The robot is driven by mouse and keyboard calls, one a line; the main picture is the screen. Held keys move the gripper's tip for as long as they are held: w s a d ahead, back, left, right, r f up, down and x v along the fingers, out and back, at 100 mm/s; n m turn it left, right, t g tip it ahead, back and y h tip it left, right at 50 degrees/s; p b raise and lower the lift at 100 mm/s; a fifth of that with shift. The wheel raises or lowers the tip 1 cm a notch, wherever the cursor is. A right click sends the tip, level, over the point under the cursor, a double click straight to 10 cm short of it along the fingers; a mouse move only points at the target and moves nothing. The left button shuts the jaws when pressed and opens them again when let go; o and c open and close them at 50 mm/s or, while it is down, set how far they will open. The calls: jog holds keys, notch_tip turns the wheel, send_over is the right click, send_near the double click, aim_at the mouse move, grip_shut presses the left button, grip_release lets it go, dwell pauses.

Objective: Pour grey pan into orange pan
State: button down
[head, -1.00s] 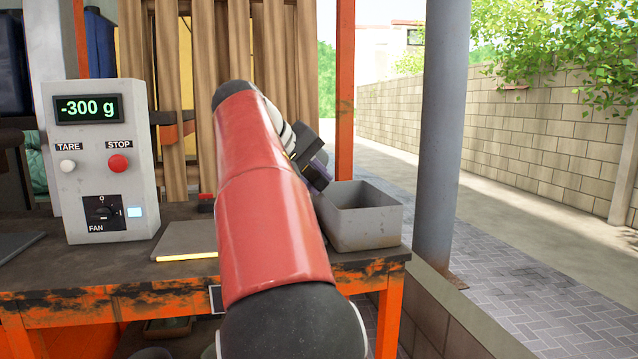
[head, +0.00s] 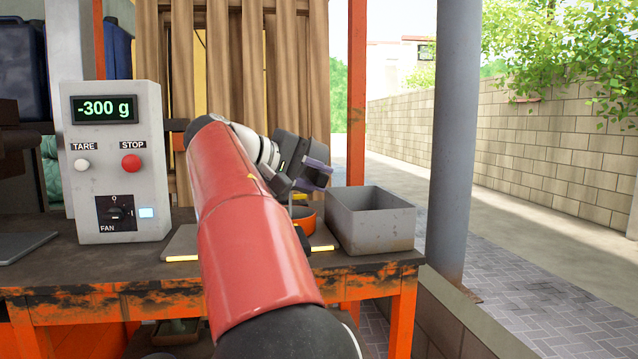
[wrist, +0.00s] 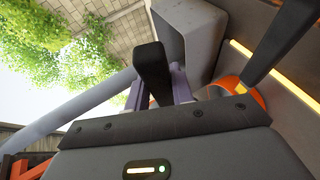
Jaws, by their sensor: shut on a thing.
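The orange pan (head: 306,217) sits on the plate with the glowing yellow edge, partly behind my arm. It also shows in the wrist view (wrist: 246,97), with a black handle (wrist: 285,45) pointing away to the upper right. My gripper (head: 318,176) is above and slightly to the right of the orange pan. In the wrist view, its purple fingers are shut on a black handle (wrist: 150,66), apparently that of the grey pan. The grey pan's body cannot be made out; my gripper and arm hide that area.
A grey open bin (head: 372,230) stands at the bench's right end, close beside my gripper. A control box (head: 120,165) reading -300 g stands at left. A grey post (head: 455,140) rises beyond the bench.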

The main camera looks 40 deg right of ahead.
jog(key=shift+w+a+n+g+h+b, duration=0.35)
jog(key=shift+a+h+b, duration=0.2)
jog(key=shift+h+b, duration=0.6)
jog(key=shift+f, duration=0.1)
jog(key=shift+w+a+n+h+b, duration=0.3)
jog(key=shift+h+b, duration=0.25)
jog(key=shift+b, duration=0.25)
jog(key=shift+w+a+g+h+b, duration=0.1)
jog(key=shift+a+g+h+b, duration=0.2)
jog(key=shift+h+b, duration=0.2)
dwell(5.4)
